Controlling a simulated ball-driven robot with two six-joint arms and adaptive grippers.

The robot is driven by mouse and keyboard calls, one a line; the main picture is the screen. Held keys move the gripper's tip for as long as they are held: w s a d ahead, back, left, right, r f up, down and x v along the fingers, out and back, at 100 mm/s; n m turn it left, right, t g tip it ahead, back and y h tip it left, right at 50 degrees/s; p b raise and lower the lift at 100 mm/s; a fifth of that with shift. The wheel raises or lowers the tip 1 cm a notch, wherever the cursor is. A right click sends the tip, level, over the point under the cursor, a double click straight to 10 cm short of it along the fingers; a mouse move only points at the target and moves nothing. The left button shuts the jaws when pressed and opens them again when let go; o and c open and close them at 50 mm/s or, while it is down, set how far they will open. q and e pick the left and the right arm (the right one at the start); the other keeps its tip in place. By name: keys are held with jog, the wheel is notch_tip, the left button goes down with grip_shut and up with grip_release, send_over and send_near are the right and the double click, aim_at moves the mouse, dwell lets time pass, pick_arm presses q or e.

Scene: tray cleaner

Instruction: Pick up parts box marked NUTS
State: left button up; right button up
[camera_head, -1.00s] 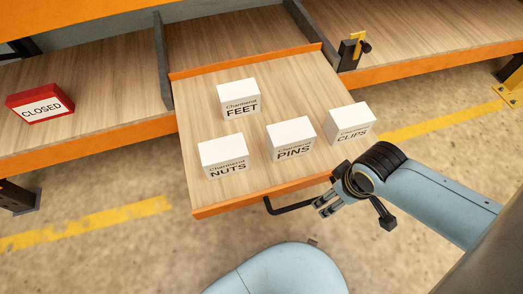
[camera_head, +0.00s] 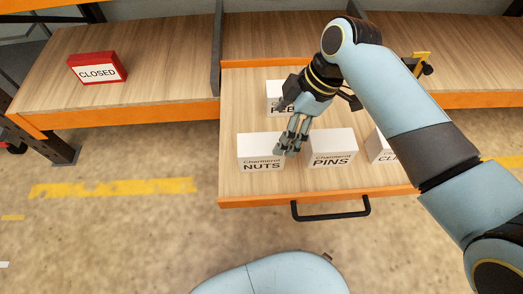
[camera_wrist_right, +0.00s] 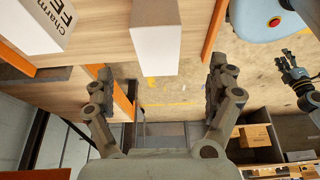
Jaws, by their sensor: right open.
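The white box marked NUTS (camera_head: 261,152) sits at the front left of the pulled-out wooden tray (camera_head: 240,187). My right gripper (camera_head: 285,154) is open and empty, with its fingers over the right end of the NUTS box and beside the PINS box (camera_head: 333,148). Contact cannot be told. In the right wrist view, a white box (camera_wrist_right: 156,40) with no label showing lies ahead between the spread fingers (camera_wrist_right: 160,95). My left gripper (camera_wrist_right: 290,68) shows small at the right of that view; its opening is unclear.
The FEET box (camera_wrist_right: 42,22) stands behind, partly covered by my right gripper in the head view. The CLIPS box (camera_head: 380,147) is at the right, partly behind my arm. A black handle (camera_head: 331,213) juts from the tray front. A red CLOSED sign (camera_head: 97,68) stands on the left shelf.

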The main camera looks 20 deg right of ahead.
aim_at(266, 144)
jog(key=b+x, duration=0.1)
jog(key=x, duration=0.3)
jog(key=shift+w+a+f+b, duration=0.1)
jog(key=shift+a+f+b, duration=0.1)
jog(key=shift+b, duration=0.15)
jog(key=shift+w+a+f, duration=0.1)
jog(key=shift+a+f, duration=0.1)
jog(key=shift+f, duration=0.25)
jog(key=shift+w+a+f+b, duration=0.1)
jog(key=shift+a+f+b, duration=0.15)
jog(key=shift+b, duration=0.1)
jog(key=b+x, duration=0.2)
jog(key=x, duration=0.2)
jog(key=shift+w, duration=0.1)
jog(key=shift+a+f, duration=0.1)
jog(key=shift+f, duration=0.15)
pick_arm(q)
jog(key=f, duration=0.1)
jog(key=w+a+f, duration=0.1)
jog(key=f, duration=0.1)
jog(key=shift+w+a+f, duration=0.15)
jog(key=shift+a+f, duration=0.15)
jog(key=shift+a, duration=0.05)
pick_arm(e)
jog(key=shift+w+r, duration=0.1)
pick_arm(q)
jog(key=shift+w+r, duration=0.1)
